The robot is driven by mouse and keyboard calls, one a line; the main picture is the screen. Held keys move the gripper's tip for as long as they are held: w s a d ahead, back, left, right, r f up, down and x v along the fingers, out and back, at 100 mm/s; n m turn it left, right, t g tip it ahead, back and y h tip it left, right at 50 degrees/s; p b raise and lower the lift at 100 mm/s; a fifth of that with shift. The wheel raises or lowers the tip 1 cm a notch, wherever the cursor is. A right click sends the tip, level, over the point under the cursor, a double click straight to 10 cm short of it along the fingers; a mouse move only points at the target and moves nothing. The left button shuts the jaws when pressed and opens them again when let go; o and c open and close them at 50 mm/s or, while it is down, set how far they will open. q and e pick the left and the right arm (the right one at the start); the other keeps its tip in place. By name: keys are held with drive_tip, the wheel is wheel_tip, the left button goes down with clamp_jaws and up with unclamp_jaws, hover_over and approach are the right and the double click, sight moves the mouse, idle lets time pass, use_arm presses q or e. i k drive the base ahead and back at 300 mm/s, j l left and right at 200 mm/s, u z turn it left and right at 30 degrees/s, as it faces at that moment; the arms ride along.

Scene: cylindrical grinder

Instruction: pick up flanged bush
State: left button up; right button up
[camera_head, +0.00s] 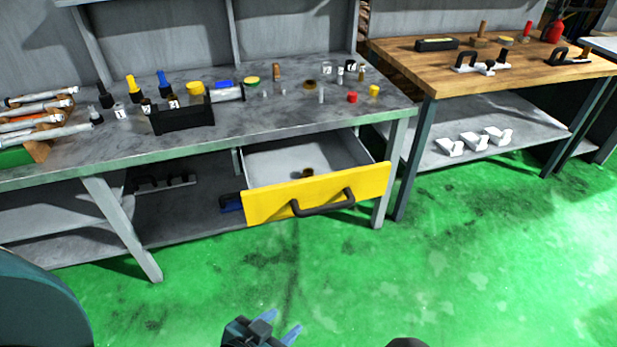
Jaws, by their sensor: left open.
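A small brown bronze-coloured part (307,172), which looks like the flanged bush, lies on the floor of the open drawer (270,160). It is small and dark, so its exact shape is hard to make out. A similar brown ring-like part (310,85) sits on the grey bench top above. My left gripper (281,324) is at the bottom edge of the picture, over the green floor. It is open and empty, well in front of the drawer and apart from it. My right gripper does not show.
The drawer's yellow front (320,195) with its black handle sticks out from the grey workbench (250,125). Bottles, a black holder (182,118) and several small parts crowd the bench top. A wooden-topped table (520,68) stands right. The green floor in front is clear.

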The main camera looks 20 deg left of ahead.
sight(307, 172)
drive_tip(key=i+j, duration=1.45)
drive_tip(key=l+z, duration=0.05)
